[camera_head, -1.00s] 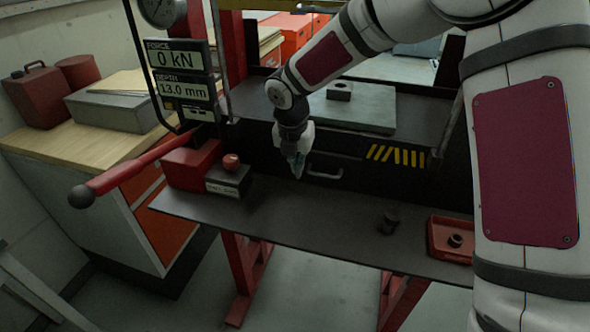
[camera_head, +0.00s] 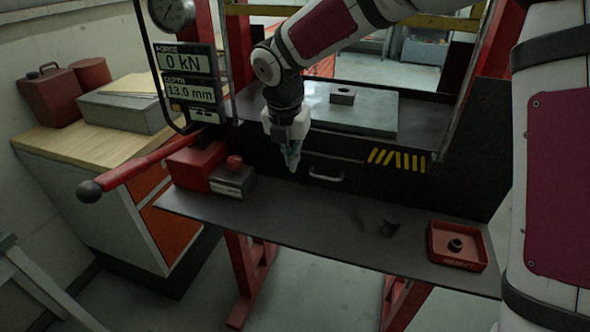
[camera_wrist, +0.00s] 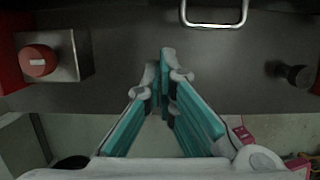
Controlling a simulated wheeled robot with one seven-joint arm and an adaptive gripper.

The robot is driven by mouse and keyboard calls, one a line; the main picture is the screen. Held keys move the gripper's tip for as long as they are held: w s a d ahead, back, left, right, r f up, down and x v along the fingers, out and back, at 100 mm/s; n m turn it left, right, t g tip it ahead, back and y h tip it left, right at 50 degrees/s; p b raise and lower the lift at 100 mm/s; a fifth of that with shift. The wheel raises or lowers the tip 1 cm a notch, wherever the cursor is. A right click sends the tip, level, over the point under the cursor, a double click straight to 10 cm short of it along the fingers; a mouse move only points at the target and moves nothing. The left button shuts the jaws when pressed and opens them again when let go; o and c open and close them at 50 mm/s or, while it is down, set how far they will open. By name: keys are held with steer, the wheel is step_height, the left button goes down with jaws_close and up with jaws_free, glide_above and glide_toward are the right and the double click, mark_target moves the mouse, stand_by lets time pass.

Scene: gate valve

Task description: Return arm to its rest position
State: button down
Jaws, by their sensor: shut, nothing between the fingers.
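My gripper (camera_head: 292,165) hangs from my arm, fingers pointing down, above the dark shelf (camera_head: 300,222) and in front of the drawer with a metal handle (camera_head: 327,177). In the wrist view its teal fingers (camera_wrist: 165,55) meet at the tips, with nothing between them. The gripper is apart from the shelf and the things on it. A metal block with a red knob (camera_head: 235,172) stands left of the gripper; it also shows in the wrist view (camera_wrist: 62,60).
A red lever (camera_head: 140,168) with a dark ball end juts out left. A small dark cylinder (camera_head: 390,225) stands on the shelf, right of the gripper. A red tray (camera_head: 440,258) holding a dark ring lies farther right. A plate (camera_head: 375,112) bears a metal block behind.

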steer(key=s+d+r+m+t+h, duration=0.1)
steer(key=s+d+r+m, duration=1.1)
steer(key=s+m, duration=0.25)
steer(key=s+d+m+t+y, duration=0.1)
steer(key=s+d+m, duration=0.2)
steer(key=s+m, duration=0.4)
steer(key=s+d+m+y, duration=0.1)
steer(key=s+d+m, duration=0.2)
steer(key=s+m, duration=0.4)
steer(key=m, duration=0.3)
steer(key=shift+t, duration=0.4)
steer(key=shift+s+m, duration=0.1)
steer(key=shift+m, duration=0.15)
